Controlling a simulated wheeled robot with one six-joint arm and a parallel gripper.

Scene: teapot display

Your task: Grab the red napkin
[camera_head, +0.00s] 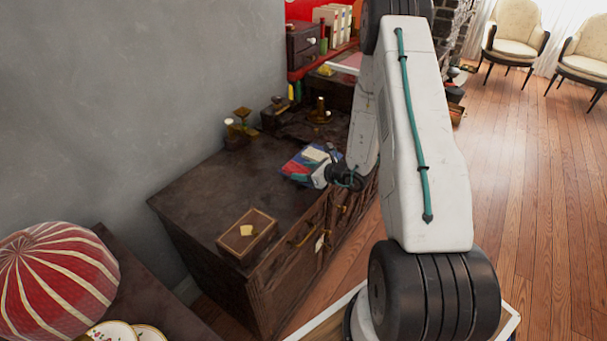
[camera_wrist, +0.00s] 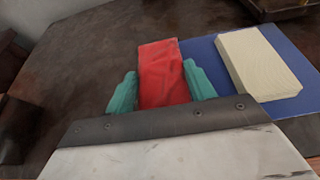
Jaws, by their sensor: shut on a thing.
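The red napkin (camera_wrist: 162,70) is a flat red piece between the two teal fingers of my gripper (camera_wrist: 163,92) in the wrist view. The fingers are shut on it from both sides. Its far end reaches onto or over the dark tabletop, beside a blue book or folder (camera_wrist: 207,52). I cannot tell whether the napkin is lifted clear of the surface. In the head view my gripper (camera_head: 326,178) is at the front edge of the dark cabinet, next to the blue and red items, and the napkin is hard to make out there.
A cream block (camera_wrist: 258,62) lies on the blue item. A small wooden box (camera_head: 247,232) sits on the dark cabinet (camera_head: 195,192) nearer the camera. Brass candle holders (camera_head: 241,120) stand near the wall. A red striped lamp shade (camera_head: 58,280) is at lower left.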

